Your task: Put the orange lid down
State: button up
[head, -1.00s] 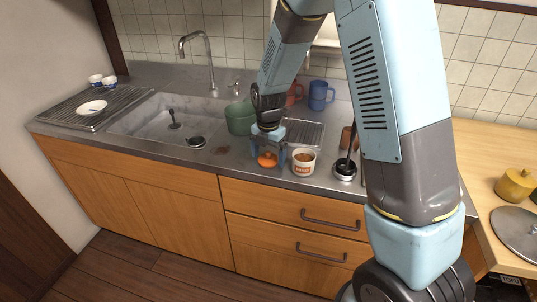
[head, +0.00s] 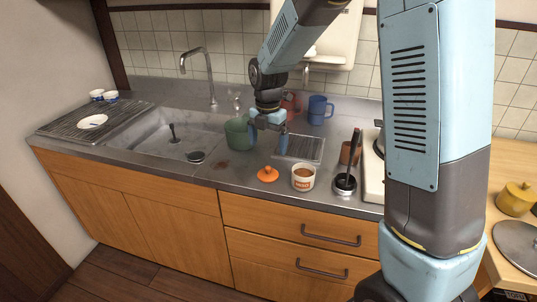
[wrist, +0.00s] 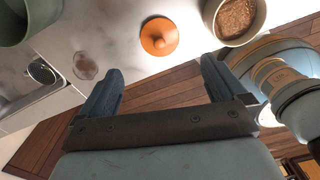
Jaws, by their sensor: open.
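The orange lid (head: 268,174) lies on the steel counter, knob up, near the front edge and just left of a white cup with brown contents (head: 303,177). In the wrist view the orange lid (wrist: 159,36) lies beyond the fingertips, apart from them, and the cup (wrist: 235,18) is to its right. My gripper (head: 268,136) is open and empty, raised above the counter behind the lid. Both fingers of my gripper (wrist: 160,82) show wide apart in the wrist view with nothing between them.
A green pot (head: 238,132) stands beside my gripper, left of it. The sink (head: 160,135) is further left. A blue mug (head: 319,109) and a red mug (head: 291,104) stand at the back. A black-handled utensil in a container (head: 346,180) stands right of the cup.

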jog(key=s+d+r+m+t, duration=0.3)
jog(key=s+d+r+m, duration=0.8)
jog(key=r+m, duration=0.35)
jog(key=s+d+r+m+t, duration=0.1)
jog(key=s+d+r+m, duration=0.1)
jog(key=s+d+m, duration=0.2)
jog(key=s+d+r+m+t, duration=0.1)
jog(key=s+d+m, duration=0.2)
jog(key=s+m, duration=0.7)
jog(key=shift+s+d+r+m+t, duration=0.3)
jog(key=shift+d+r+m, duration=0.05)
jog(key=shift+d+r, duration=0.05)
jog(key=shift+c, duration=0.3)
